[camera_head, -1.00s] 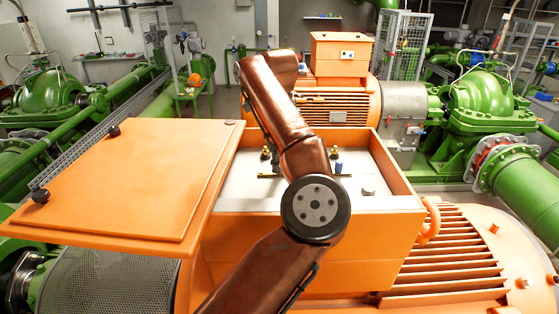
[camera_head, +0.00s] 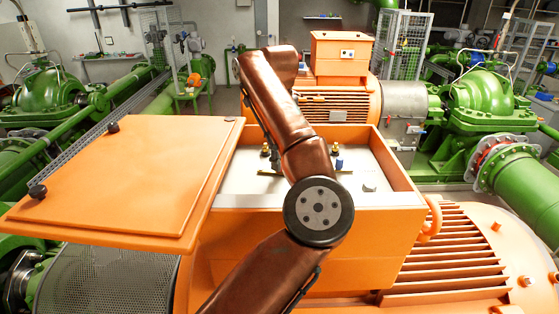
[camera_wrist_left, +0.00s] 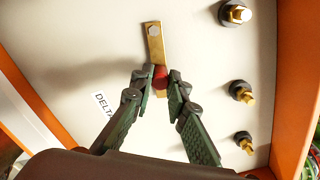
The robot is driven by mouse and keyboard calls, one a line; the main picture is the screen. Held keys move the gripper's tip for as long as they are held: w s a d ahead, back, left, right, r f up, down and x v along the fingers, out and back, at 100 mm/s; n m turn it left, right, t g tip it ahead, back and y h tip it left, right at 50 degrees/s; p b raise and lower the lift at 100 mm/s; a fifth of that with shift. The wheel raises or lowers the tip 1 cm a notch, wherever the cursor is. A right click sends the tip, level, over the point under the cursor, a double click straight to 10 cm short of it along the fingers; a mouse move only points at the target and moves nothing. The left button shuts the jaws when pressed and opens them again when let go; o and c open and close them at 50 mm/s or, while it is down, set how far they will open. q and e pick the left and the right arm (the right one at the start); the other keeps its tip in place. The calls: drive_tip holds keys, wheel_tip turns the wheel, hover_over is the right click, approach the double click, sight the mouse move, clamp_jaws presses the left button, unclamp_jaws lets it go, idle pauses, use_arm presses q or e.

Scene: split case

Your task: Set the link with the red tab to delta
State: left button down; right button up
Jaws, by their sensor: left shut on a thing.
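My left gripper (camera_wrist_left: 160,82) is shut on the red tab (camera_wrist_left: 160,74) of a flat brass link (camera_wrist_left: 154,42) in the left wrist view. The link reaches away from the fingers, and its far end has a hole. I cannot tell whether it touches the pale panel (camera_wrist_left: 60,30) behind it. A DELTA label (camera_wrist_left: 103,105) lies left of the fingers. Several brass-tipped studs (camera_wrist_left: 242,91) stand to the right, apart from the link. In the head view my left arm hides most of the gripper and link. My right gripper is not in view.
The orange terminal box (camera_head: 310,240) is open, with raised walls around the panel. Its orange lid (camera_head: 130,180) lies open to the left. A blue part (camera_head: 339,163) and a grey piece (camera_head: 369,187) show in the box. Motors and green pumps stand behind.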

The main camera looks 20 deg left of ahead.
use_arm(q)
drive_tip(key=s+m, duration=0.1)
drive_tip(key=m, duration=0.1)
drive_tip(key=s+m+b, duration=0.1)
drive_tip(key=m, duration=0.1)
drive_tip(key=shift+d+m, duration=0.1)
drive_tip(key=shift+m, duration=0.2)
drive_tip(key=s+m+b, duration=0.1)
drive_tip(key=m, duration=0.2)
drive_tip(key=shift+s+a+m+b, duration=0.3)
drive_tip(key=shift+s+b, duration=0.05)
drive_tip(key=shift+b, duration=0.05)
drive_tip(key=m, duration=0.1)
drive_tip(key=s+a+m+b, duration=0.1)
drive_tip(key=m, duration=0.1)
drive_tip(key=shift+s+m, duration=0.15)
drive_tip(key=shift+m, duration=0.15)
drive_tip(key=shift+s+a+m+b, duration=0.3)
drive_tip(key=shift+a+m+b, duration=0.1)
drive_tip(key=shift+m, duration=0.6)
drive_tip(key=shift+s+a+m+b, duration=0.3)
drive_tip(key=shift+m+b, duration=0.1)
drive_tip(key=shift+m, duration=0.6)
drive_tip(key=c, duration=1.9)
unclamp_jaws()
drive_tip(key=shift+r, duration=3.8)
